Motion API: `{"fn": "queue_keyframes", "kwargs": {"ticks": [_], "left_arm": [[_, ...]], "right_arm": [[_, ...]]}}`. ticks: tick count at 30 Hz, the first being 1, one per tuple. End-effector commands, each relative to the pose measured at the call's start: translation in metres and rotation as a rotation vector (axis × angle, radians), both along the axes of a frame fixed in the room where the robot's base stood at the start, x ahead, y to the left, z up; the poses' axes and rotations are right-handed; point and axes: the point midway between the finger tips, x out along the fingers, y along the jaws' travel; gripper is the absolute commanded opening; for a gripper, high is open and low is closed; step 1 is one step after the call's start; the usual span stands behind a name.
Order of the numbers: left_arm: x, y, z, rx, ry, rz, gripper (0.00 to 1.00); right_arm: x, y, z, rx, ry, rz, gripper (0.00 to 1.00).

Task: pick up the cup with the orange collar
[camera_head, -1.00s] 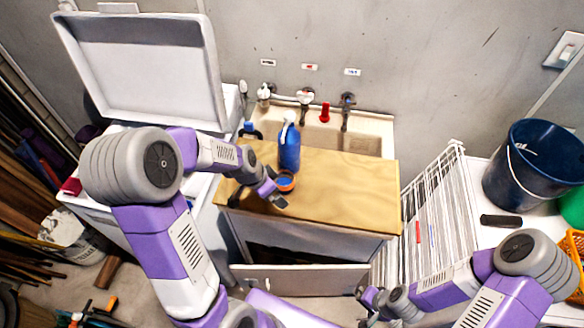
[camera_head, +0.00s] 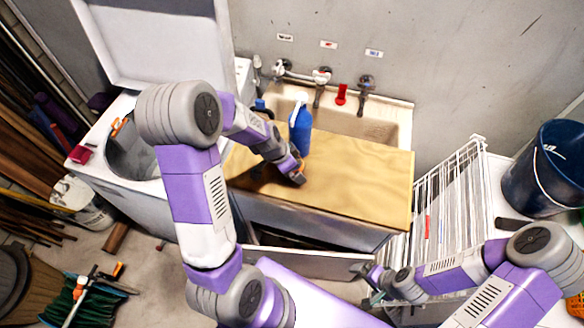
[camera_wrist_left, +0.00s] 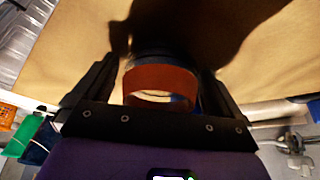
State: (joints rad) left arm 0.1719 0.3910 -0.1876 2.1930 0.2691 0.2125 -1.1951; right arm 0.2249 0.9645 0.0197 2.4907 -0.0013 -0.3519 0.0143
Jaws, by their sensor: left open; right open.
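The cup with the orange collar (camera_wrist_left: 160,82) is between the two fingers of my left gripper (camera_wrist_left: 160,70) in the left wrist view; its orange band faces the camera. In the head view the cup is mostly hidden by my left gripper (camera_head: 297,173), with only a sliver of orange showing. The gripper is low over the wooden board, fingers open around the cup; I cannot tell whether they touch it. My right gripper (camera_head: 372,283) is open and empty, down at the right in front of the cabinet.
A white wire rack (camera_head: 440,205) stands right of the board. The board's right half is clear.

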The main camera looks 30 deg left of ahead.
Motion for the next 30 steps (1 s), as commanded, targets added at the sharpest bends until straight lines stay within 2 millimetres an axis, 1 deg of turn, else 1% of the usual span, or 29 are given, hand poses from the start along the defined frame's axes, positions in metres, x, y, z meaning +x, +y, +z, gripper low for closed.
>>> {"fn": "queue_keyframes", "kwargs": {"ticks": [4, 5, 15, 24, 26, 30], "left_arm": [[0.0, 0.0, 0.001, 0.001, 0.0, 0.0, 0.99], [0.0, 0.0, 0.001, 0.0, 0.0, 0.0, 0.96], [0.0, 0.0, 0.001, 0.0, 0.0, 0.0, 0.44], [0.0, 0.0, 0.003, 0.0, -0.001, 0.0, 0.44], [0.0, 0.0, 0.007, 0.001, -0.002, -0.001, 0.44], [0.001, 0.0, 0.021, 0.001, -0.004, -0.001, 0.44]], "right_arm": [[0.0, 0.0, 0.0, 0.0, 0.0, 0.0, 1.0], [0.0, 0.0, 0.0, 0.0, 0.0, 0.0, 1.0], [0.0, 0.0, 0.0, 0.0, 0.0, 0.0, 1.0], [0.0, 0.0, 0.001, 0.0, 0.0, 0.0, 1.0], [0.0, 0.0, 0.002, 0.0, 0.0, 0.0, 1.0], [0.0, 0.0, 0.007, 0.0, 0.0, 0.0, 1.0]]}}
